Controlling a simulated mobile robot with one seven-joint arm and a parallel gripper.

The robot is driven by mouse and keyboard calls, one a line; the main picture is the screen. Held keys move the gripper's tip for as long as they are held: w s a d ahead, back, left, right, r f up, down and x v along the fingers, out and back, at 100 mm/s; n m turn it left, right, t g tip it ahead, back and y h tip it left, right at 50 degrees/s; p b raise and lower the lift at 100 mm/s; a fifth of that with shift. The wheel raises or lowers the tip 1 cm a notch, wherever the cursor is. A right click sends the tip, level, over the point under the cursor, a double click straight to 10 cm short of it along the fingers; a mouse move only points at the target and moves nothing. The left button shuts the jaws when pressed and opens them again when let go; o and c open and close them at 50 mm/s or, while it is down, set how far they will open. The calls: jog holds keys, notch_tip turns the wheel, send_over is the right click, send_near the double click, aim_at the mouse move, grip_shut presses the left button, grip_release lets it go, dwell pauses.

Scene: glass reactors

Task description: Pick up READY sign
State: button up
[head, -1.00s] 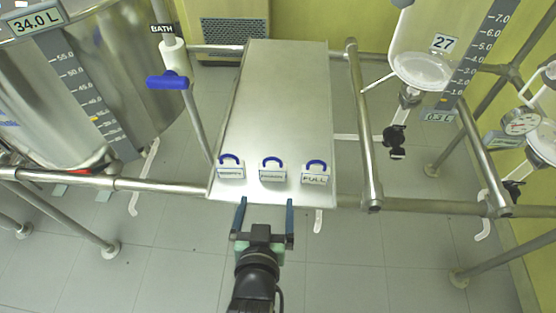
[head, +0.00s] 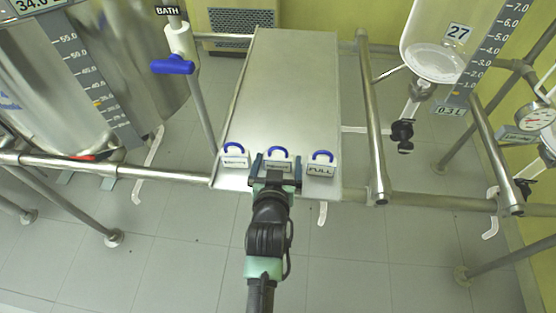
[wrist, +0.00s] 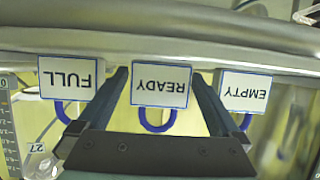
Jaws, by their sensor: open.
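The READY sign (wrist: 160,86) is a small white plate with a blue border and a blue loop handle. In the wrist view it appears upside down, between my gripper's two fingers (wrist: 158,76). In the head view it is the middle sign (head: 277,152) of three at the near end of a metal shelf, partly hidden by my gripper (head: 277,161). My gripper is open, with one finger on each side of the sign. Gaps show between the fingers and the plate in the wrist view, so it is not clamped.
The FULL sign (head: 320,170) stands to the right and the EMPTY sign (wrist: 244,92) to the left in the head view, both close to my fingers. The metal shelf (head: 285,80) is bare behind them. Metal rails (head: 373,130) and glass vessels flank it.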

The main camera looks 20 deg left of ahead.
jog(key=shift+w+a+f, duration=0.1)
jog(key=shift+w+a, duration=0.05)
jog(key=shift+w, duration=0.2)
jog(key=shift+c, duration=0.2)
